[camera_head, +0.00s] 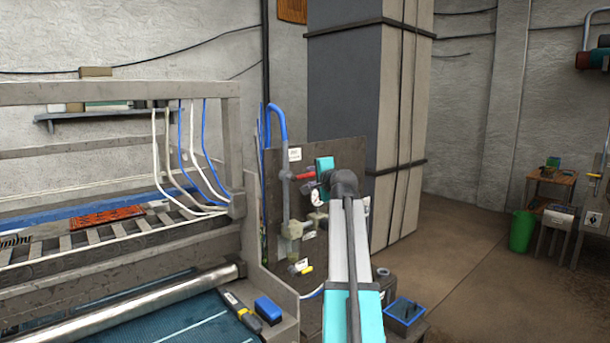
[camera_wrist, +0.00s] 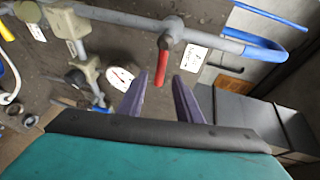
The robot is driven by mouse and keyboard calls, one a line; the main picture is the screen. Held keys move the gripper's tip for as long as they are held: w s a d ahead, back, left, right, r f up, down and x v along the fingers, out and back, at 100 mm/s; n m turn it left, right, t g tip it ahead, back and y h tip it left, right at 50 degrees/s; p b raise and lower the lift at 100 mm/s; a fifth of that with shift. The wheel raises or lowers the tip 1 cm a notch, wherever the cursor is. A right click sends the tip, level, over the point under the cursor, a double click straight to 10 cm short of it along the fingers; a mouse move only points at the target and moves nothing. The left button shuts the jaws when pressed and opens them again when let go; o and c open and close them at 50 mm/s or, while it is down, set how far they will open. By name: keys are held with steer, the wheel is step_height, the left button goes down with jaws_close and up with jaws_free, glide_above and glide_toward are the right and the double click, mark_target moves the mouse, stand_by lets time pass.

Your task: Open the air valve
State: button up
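The air valve has a red lever (camera_wrist: 163,62) on a grey pipe (camera_wrist: 215,38), with a white tag (camera_wrist: 194,58) beside it. In the head view the red lever (camera_head: 304,176) shows on the upright panel, just left of my teal hand. My gripper (camera_wrist: 161,82) is open, with its two purple fingers apart. In the wrist view the lever's lower end shows between the fingertips. I cannot tell whether either finger touches it. In the head view my fingers are hard to make out beside the panel.
A round gauge (camera_wrist: 122,77) sits left of the lever. A yellow-handled valve (camera_head: 306,270) is lower on the panel (camera_head: 345,155). A blue hose (camera_head: 278,118) curves above. The rug machine (camera_head: 120,260) stands at left. A blue tray (camera_head: 404,311) is lower right.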

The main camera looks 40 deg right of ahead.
mark_target(304, 175)
steer(key=shift+p+x, duration=1.3)
steer(key=shift+x, duration=3.65)
jaws_close()
